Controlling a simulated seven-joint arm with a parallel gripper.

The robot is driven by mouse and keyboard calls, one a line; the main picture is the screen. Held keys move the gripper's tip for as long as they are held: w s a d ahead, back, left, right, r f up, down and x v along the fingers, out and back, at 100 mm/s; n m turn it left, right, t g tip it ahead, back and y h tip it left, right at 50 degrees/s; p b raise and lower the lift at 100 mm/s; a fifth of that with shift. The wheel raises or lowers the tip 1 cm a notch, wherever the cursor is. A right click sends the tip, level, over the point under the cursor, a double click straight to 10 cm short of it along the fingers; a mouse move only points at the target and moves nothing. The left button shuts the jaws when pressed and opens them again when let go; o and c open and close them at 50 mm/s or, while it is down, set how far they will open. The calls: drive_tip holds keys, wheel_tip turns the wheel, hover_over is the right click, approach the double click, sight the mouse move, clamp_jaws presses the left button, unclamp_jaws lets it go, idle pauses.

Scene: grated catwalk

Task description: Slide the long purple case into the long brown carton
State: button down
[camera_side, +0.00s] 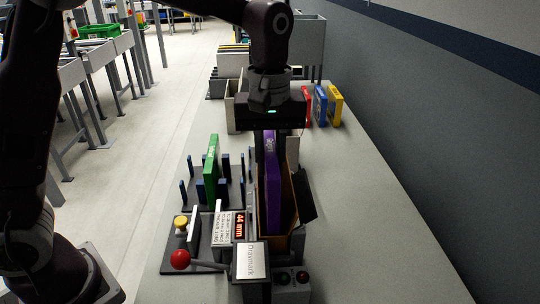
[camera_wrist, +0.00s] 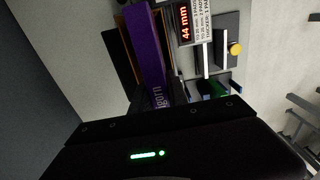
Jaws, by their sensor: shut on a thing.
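The long purple case (camera_side: 272,190) stands on edge, its upper far end in my gripper (camera_side: 271,135). My gripper is shut on the case. The long brown carton (camera_side: 291,187) is open, with a dark flap (camera_side: 306,197) leaning out to the right. The case appears between the carton's walls; how deep its lower edge sits is hidden. In the wrist view the purple case (camera_wrist: 147,50) runs away from my gripper (camera_wrist: 160,98), with a brown carton edge (camera_wrist: 123,30) along its left side.
A green case (camera_side: 211,170) stands in a rack with blue posts left of the carton. A red-knobbed lever (camera_side: 180,260) and a 44 mm display (camera_side: 239,226) are in front. Red, blue (camera_side: 320,105) and yellow cases stand behind. The table's right side is clear.

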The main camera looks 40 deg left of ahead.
drive_tip(key=shift+f, duration=2.75)
drive_tip(key=c, duration=1.2)
unclamp_jaws()
drive_tip(key=shift+d, duration=0.1)
drive_tip(key=shift+w+r, duration=0.1)
drive_tip(key=shift+r, duration=3.45)
